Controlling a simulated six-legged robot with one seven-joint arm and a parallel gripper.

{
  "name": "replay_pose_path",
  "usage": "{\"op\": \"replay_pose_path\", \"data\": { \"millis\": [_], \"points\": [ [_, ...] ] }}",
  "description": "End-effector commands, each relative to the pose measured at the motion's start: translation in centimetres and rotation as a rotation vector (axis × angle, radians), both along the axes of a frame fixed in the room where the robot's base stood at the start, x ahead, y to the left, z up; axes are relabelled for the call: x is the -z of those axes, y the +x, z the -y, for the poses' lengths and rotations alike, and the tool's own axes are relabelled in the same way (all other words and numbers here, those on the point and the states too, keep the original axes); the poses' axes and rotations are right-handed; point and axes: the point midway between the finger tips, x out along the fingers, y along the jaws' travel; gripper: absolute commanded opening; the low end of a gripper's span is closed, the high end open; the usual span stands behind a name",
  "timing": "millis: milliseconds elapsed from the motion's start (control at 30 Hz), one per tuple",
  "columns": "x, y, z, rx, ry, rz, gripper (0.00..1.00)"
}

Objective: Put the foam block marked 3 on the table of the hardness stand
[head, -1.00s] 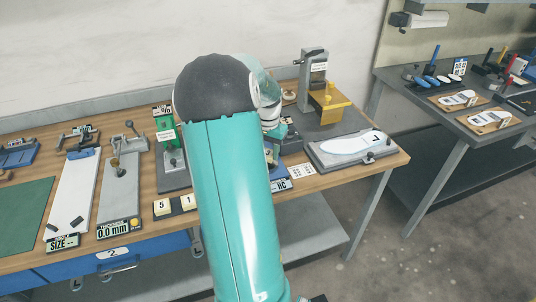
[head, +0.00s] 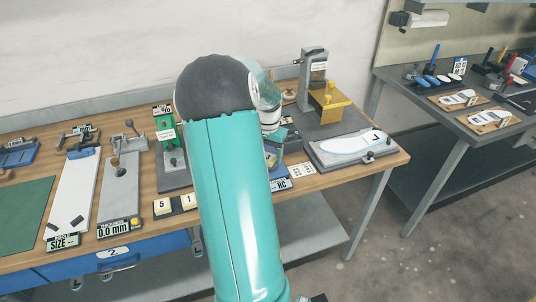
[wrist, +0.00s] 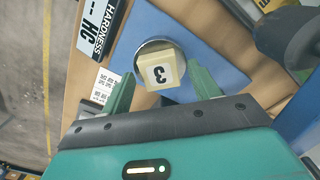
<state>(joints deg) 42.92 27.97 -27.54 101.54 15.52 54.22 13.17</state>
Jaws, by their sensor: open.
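The foam block marked 3 (wrist: 160,72) is a small cream cube, its number upside down in the wrist view. It sits on the round grey table (wrist: 144,47) of the hardness stand, whose blue base (wrist: 203,38) lies around it. My gripper (wrist: 160,76) is open, one green finger on each side of the block, with a visible gap at least on the left. In the head view my arm hides most of the stand; its blue base (head: 277,173) and HC display (head: 281,184) show past the arm.
A dark rounded part (wrist: 285,32) stands close at the right of the wrist view. In the head view, blocks marked 5 (head: 162,206) and 1 (head: 188,202) lie left of my arm. An insole plate (head: 352,147) lies to the right.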

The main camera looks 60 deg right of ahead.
Motion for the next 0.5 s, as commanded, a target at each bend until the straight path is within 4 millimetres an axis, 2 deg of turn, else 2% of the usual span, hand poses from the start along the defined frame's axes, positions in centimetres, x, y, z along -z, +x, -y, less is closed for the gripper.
{"op": "replay_pose_path", "data": {
  "millis": [167, 500],
  "points": [
    [-2.9, 0.0, 0.1, -0.002, -0.004, 0.002, 0.61],
    [-9.9, 0.0, 0.0, -0.001, -0.003, 0.002, 0.61]
  ]
}}
